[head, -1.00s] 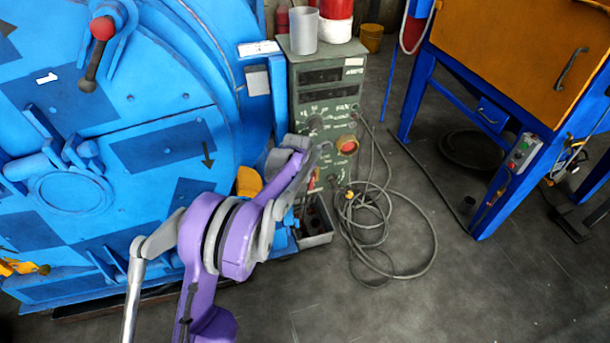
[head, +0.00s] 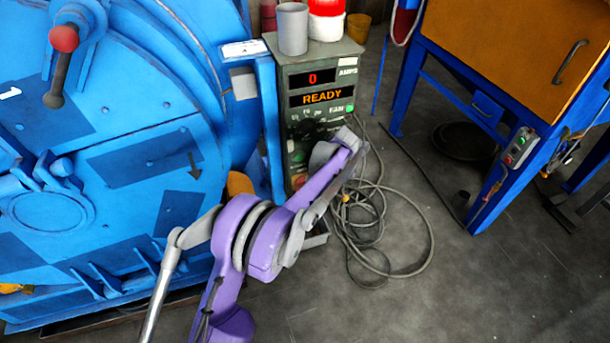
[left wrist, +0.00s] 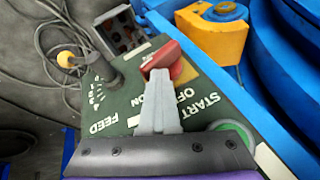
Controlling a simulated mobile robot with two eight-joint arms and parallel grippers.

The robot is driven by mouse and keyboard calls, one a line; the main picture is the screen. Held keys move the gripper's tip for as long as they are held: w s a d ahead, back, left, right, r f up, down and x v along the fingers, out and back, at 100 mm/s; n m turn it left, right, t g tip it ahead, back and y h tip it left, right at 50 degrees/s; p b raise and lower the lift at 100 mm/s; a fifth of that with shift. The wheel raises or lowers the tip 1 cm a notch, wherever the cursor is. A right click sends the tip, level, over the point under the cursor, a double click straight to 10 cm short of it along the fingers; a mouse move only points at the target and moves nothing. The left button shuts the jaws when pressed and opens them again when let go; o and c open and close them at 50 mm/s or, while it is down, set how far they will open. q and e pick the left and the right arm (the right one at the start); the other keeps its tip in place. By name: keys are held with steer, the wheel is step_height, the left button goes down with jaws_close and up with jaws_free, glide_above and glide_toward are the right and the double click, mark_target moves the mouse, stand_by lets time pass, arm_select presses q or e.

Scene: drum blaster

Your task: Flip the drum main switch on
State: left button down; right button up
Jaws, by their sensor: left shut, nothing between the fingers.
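The drum main switch has a red handle on a yellow plate (left wrist: 164,58), on a dark green panel with ON, OFF, START and FEED lettering in the left wrist view. My left gripper (left wrist: 158,82) is shut and empty, with its tips right at the red handle; whether they touch it I cannot tell. In the head view the green control box (head: 318,62) shows a lit 0 and READY on its displays. My left wrist covers part of its front, and the fingers are hidden there. My right gripper is in neither view.
A green button (left wrist: 232,132) and a black knob (left wrist: 110,74) sit near the switch. The blue drum (head: 110,150) stands at left. Cables (head: 375,235) coil on the floor to the right. An orange cabinet (head: 520,50) stands farther right.

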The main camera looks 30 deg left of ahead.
arm_select(q)
steer(key=shift+w+d+f, duration=0.35)
steer(key=shift+w+d, duration=0.15)
steer(key=shift+d+f, duration=0.2)
stand_by(0.5)
steer(key=r+p, duration=0.1)
steer(key=r, duration=0.1)
steer(key=r+p, duration=0.1)
steer(key=r, duration=0.1)
steer(key=shift+a+r+p, duration=0.2)
steer(key=shift+r+p, duration=0.05)
steer(key=shift+p, duration=0.1)
steer(key=w+d+r+p, duration=0.1)
steer(key=w+d+r, duration=0.2)
steer(key=d, duration=0.5)
steer(key=shift+w+r, duration=0.3)
steer(key=shift+r, duration=0.45)
